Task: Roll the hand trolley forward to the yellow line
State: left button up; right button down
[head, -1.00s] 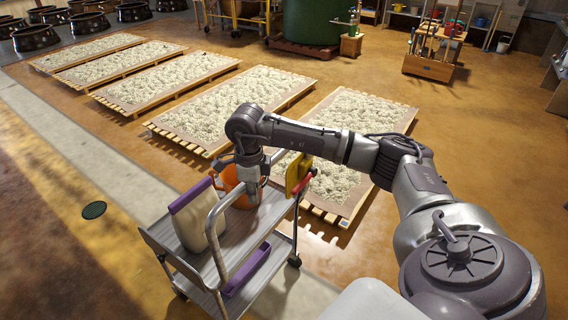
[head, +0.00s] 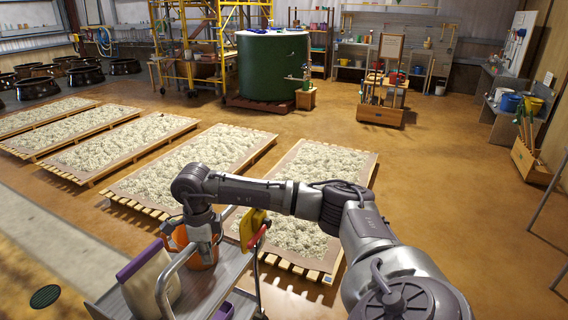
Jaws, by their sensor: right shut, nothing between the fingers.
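The hand trolley (head: 206,281) is a grey metal cart at the lower left, cut off by the bottom edge. Its bent tube handle (head: 166,284) rises at the near side. It carries an orange bucket (head: 180,238), a pale bag with a purple top (head: 150,285) and something purple lower down. My right gripper (head: 208,258) points down over the trolley, in front of the bucket and close to the handle. It is shut and empty; whether it touches the handle or bucket is unclear. My left gripper is out of view. No yellow line can be made out.
Pallets of pale fluffy material (head: 300,215) lie just beyond the trolley. A green tank (head: 272,70) and yellow scaffold (head: 240,15) stand behind. A wooden tool rack (head: 382,100) is farther right. Brown floor at right is open; a drain cover (head: 45,296) lies at left.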

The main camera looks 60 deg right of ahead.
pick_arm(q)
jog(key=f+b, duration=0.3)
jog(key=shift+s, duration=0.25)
pick_arm(e)
jog(key=w+a, duration=0.1)
jog(key=w, duration=1)
jog(key=shift+a, duration=0.4)
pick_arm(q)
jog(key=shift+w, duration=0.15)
pick_arm(e)
jog(key=shift+r, duration=0.1)
